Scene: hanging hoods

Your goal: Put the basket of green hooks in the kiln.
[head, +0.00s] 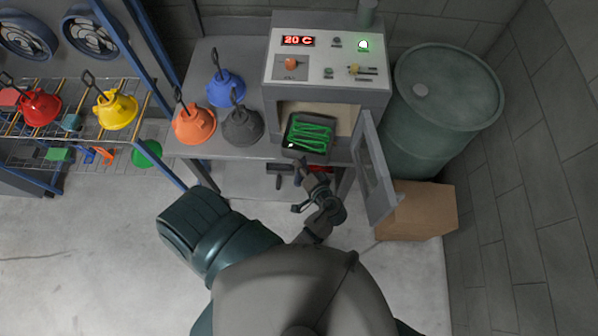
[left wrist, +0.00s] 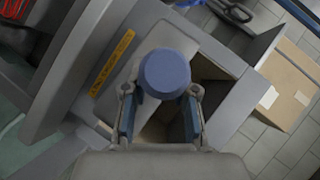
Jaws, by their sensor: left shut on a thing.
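The basket of green hooks (head: 308,134) is dark and lies in the mouth of the kiln (head: 327,62), whose door (head: 374,168) stands open to the right. Green hooks fill its top. My left gripper (head: 303,171) is just in front of the basket. In the left wrist view my left gripper (left wrist: 160,115) has its fingers on either side of a blue round-ended grip (left wrist: 165,75), which looks like the basket's handle seen end-on. That grip hides much of the kiln opening (left wrist: 213,75) behind it. My right gripper is not in view.
Orange (head: 194,124), blue (head: 226,90) and dark grey (head: 242,126) hoods stand on the table left of the kiln. A green drum (head: 447,100) and a cardboard box (head: 420,211) stand to the right. A wire rack (head: 75,125) holds red and yellow hoods. Floor at left is clear.

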